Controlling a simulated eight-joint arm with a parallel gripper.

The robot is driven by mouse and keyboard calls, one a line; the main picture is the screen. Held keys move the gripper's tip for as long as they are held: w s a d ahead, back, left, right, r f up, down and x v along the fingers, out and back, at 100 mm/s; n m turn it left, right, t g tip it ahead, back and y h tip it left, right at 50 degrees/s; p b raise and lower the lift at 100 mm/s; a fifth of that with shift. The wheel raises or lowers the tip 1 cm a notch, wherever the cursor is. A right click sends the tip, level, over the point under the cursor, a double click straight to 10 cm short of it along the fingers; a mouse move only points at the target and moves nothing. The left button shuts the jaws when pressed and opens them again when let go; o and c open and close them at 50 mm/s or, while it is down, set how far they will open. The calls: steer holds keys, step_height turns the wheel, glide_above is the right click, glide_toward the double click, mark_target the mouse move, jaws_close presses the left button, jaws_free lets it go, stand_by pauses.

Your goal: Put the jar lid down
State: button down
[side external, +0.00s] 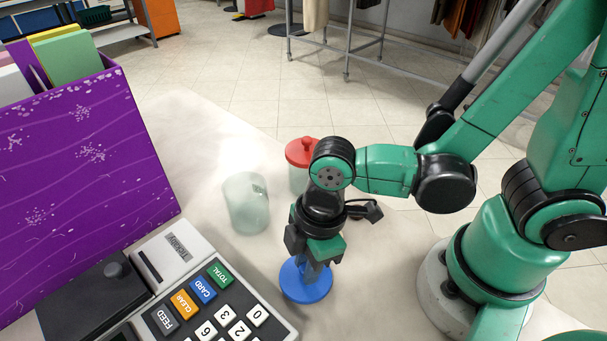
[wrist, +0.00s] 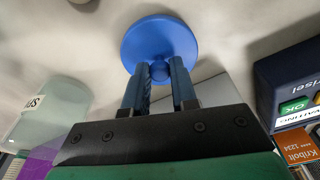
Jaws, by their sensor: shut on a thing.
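My gripper (side external: 313,268) points down over the counter and is shut on the knob of a round blue jar lid (side external: 306,286). In the wrist view both fingers close on the knob, and the lid's disc (wrist: 160,38) is in clear view beyond them. The lid is low over the pale counter; I cannot tell whether it touches it. A frosted jar (side external: 246,204) without a lid stands up and left of my gripper; it also shows at the left of the wrist view (wrist: 48,112). Another jar with a red lid (side external: 301,150) stands behind, partly hidden by my wrist.
A cash register (side external: 195,290) stands close on the left of my gripper, with a purple box (side external: 80,180) of folders behind it. In the wrist view a dark blue card terminal (wrist: 290,75) and an orange card (wrist: 297,145) are at right. The counter (side external: 190,130) beyond the jars is bare.

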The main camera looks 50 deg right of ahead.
steer(key=shift+f, duration=0.3)
steer(key=c, duration=0.7)
jaws_free()
steer(key=shift+r, duration=0.1)
step_height(320, 180, up, 11)
steer(key=d, duration=0.2)
steer(key=w+d+m+t+h, duration=0.1)
steer(key=w+d+m+t, duration=0.5)
steer(key=d+m, duration=0.5)
steer(key=shift+w+d+r+m+t+h, duration=0.3)
steer(key=shift+w+m, duration=0.35)
steer(key=shift+m, duration=0.55)
steer(key=shift+a+r, duration=0.1)
steer(key=shift+a, duration=0.05)
